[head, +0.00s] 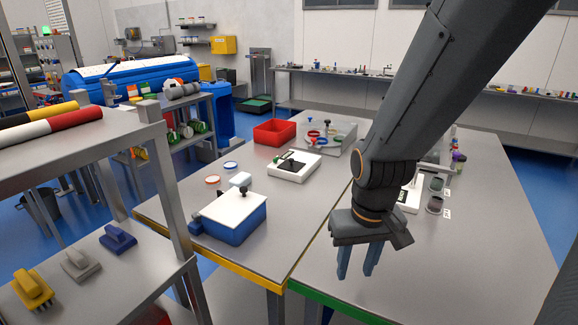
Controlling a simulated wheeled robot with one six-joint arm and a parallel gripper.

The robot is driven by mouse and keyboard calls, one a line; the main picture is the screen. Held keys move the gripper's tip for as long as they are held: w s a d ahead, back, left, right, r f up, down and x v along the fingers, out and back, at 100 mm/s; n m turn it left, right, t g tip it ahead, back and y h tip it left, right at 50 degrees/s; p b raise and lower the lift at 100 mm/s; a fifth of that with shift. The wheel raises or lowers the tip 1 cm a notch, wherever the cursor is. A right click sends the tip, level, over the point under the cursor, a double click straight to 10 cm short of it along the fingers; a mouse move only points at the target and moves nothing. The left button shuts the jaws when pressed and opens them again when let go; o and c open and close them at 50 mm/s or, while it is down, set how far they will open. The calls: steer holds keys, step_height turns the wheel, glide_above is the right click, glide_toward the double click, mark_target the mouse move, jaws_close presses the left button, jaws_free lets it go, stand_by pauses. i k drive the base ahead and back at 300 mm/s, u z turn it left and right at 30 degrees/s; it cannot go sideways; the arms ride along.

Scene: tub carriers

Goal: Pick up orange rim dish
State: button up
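The orange rim dish (212,179) is a small, shallow, pale dish with an orange edge. It lies on the left part of the grey table, behind the blue box with the white lid. A similar dish with a blue rim (230,165) lies just behind it to the right. My gripper (356,274) points down over the front of the table's right part, well to the right of the orange rim dish and nearer the camera. Its two blue fingers are apart with nothing visible between them.
A blue box with a white lid (234,233) stands in front of the dishes. A white scale (292,166), a red bin (274,133) and a clear tray (329,137) stand farther back. A grey metal shelf (83,139) stands at the left. Dark cups (435,204) stand at the right.

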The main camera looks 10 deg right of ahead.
mark_target(212, 179)
steer(key=z, duration=0.05)
steer(key=k, duration=0.95)
steer(key=u, duration=1.15)
steer(key=i, duration=1.35)
steer(key=u, duration=0.05)
